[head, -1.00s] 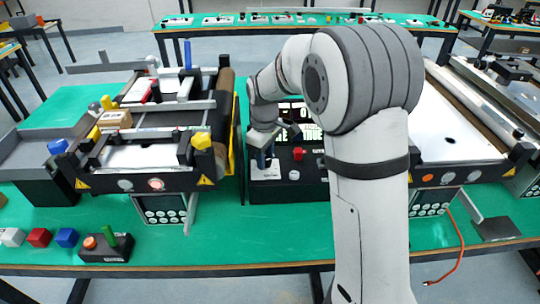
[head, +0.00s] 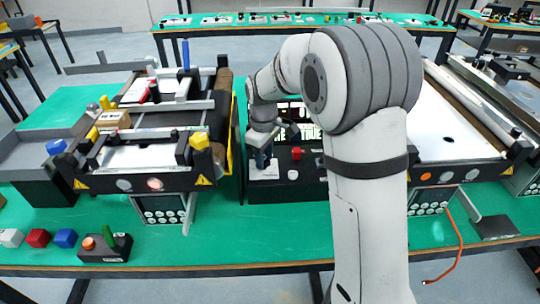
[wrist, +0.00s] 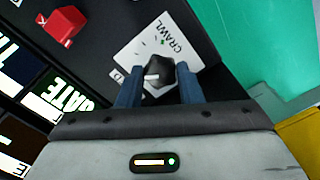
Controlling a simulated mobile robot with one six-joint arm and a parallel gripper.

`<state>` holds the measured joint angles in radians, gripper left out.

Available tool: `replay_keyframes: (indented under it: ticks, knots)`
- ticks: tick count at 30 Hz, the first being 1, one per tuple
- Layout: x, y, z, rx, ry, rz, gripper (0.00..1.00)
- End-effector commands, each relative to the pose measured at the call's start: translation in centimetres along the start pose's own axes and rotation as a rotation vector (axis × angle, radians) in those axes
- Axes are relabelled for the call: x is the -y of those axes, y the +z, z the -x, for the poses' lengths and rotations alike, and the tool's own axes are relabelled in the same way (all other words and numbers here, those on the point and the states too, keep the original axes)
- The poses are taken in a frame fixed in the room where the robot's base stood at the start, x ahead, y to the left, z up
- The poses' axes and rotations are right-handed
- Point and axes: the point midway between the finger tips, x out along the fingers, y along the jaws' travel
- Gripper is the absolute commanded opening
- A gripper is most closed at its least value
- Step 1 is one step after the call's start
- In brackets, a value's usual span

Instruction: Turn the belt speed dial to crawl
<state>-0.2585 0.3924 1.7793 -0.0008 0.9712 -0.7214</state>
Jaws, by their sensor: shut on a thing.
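The belt speed dial is a black knob (wrist: 159,72) on a white plate (wrist: 150,50) marked CRAWL, in the wrist view. A small white mark shows on the knob; I cannot tell exactly which way it points. My gripper (wrist: 159,88) has its two blue fingers on either side of the knob, shut on it. In the head view my gripper (head: 262,158) is low over the white plate (head: 264,172) on the black control panel (head: 310,187). There the knob is hidden by the fingers.
A red switch (wrist: 61,25) stands on the same panel, near lit word signs (wrist: 45,98). A conveyor (head: 150,178) with yellow-capped posts is left of the panel, another (head: 455,150) right. A control box with a green lever (head: 106,248) and coloured cubes (head: 66,238) lie front left.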

Motion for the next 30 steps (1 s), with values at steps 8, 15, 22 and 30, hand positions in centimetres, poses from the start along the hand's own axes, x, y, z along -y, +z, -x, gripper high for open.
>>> replay_keyframes:
  ticks: [8,15,22,30]
  knots:
    - [-0.08,-0.41,0.33,-0.013,0.007,0.001,0.10]
    - [-0.07,-0.42,0.34,-0.013,0.007,0.001,0.34]
    - [-0.02,-0.23,0.19,-0.007,0.004,0.001,0.53]
    - [0.00,-0.13,0.23,-0.004,0.002,0.001,0.54]
